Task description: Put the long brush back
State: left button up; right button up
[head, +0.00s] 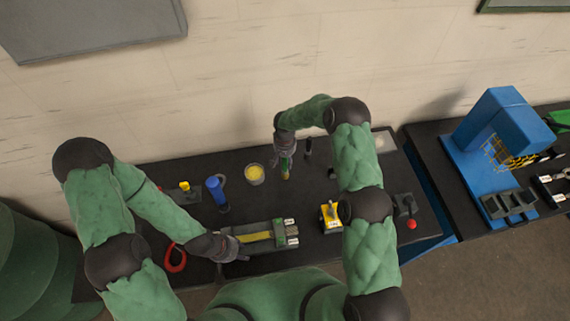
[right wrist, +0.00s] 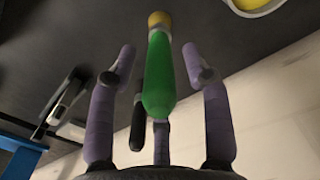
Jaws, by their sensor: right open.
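A brush with a green handle and a yellowish end shows between the fingers of my right gripper (head: 286,164) at the back middle of the table. In the right wrist view the green handle (right wrist: 158,75) points towards the palm. My right gripper (right wrist: 165,62) is open, with fingers on both sides of the handle and apart from it. A dark-handled tool (right wrist: 137,125) is just beside it, also seen in the head view (head: 307,147). Which is the long brush I cannot tell. My left gripper (head: 228,247) is at the left end of a grey fixture (head: 284,233); its fingers are unclear.
The black table (head: 300,200) also holds a yellow-filled bowl (head: 254,174), a blue bottle (head: 216,190), a red ring (head: 175,258), a yellow block (head: 330,214) and a red-knobbed lever (head: 410,222). A second table at right carries a blue machine (head: 500,125).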

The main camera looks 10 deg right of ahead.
notch_tip(320, 180, up, 9)
jog(key=shift+f+b, duration=0.2)
jog(key=shift+b, duration=0.45)
jog(key=shift+s+f, duration=0.1)
dwell(1.0)
